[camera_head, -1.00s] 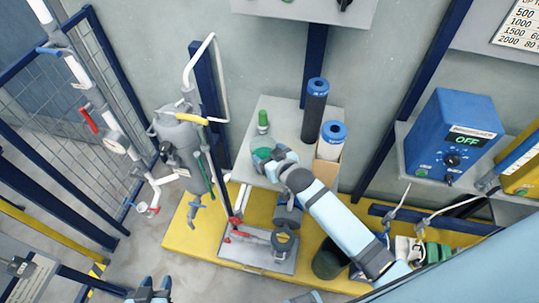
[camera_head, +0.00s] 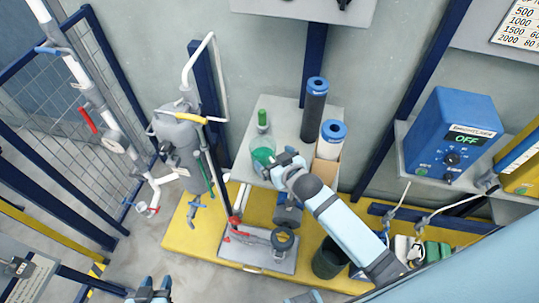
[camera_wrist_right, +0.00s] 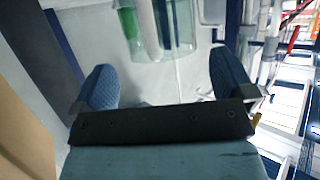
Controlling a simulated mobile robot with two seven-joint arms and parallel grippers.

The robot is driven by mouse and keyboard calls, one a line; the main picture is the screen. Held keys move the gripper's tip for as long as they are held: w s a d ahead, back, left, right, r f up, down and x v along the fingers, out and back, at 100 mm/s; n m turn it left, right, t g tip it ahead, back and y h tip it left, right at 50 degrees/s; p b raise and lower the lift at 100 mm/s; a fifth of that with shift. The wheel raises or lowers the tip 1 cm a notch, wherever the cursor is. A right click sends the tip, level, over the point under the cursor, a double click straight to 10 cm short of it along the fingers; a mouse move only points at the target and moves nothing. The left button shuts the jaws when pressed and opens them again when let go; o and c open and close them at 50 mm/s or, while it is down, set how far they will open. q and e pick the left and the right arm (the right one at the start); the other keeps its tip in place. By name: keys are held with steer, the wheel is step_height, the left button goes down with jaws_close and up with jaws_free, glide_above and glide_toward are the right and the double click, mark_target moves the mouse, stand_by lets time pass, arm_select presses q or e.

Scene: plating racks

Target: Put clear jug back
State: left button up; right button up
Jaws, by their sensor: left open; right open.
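The clear jug (camera_head: 262,158), with green showing in its lower part, stands on the grey shelf (camera_head: 292,112) near its left edge. It also shows at the top of the right wrist view (camera_wrist_right: 165,35), cut off by the frame. My right gripper (camera_head: 284,158) is just right of the jug in the head view. In the wrist view its two fingers (camera_wrist_right: 163,88) are wide apart with nothing between them, and the jug is beyond the tips. My left gripper (camera_head: 150,287) is open and empty at the bottom edge, far from the shelf.
A green-capped bottle (camera_head: 262,119) is behind the jug. A dark filter cylinder (camera_head: 313,112) and a blue-topped white one in a box (camera_head: 331,140) stand to the right. A grey tank with pipes (camera_head: 180,140) stands to the left. The yellow platform (camera_head: 205,237) lies below.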

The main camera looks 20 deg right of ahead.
steer(key=v, duration=0.9)
steer(key=s+a+f+n+g, duration=0.1)
steer(key=s+f+g, duration=0.1)
steer(key=s+f, duration=0.7)
steer(key=s, duration=0.3)
steer(key=shift+s+a+f+y, duration=0.15)
steer(key=shift+s+a+y, duration=0.1)
steer(key=shift+a+y, duration=0.15)
steer(key=r+p, duration=0.2)
steer(key=p, duration=0.1)
steer(key=r+p, duration=0.1)
steer(key=r, duration=0.1)
steer(key=shift+d+r, duration=0.15)
steer(key=shift+d, duration=0.1)
steer(key=shift+r, duration=0.1)
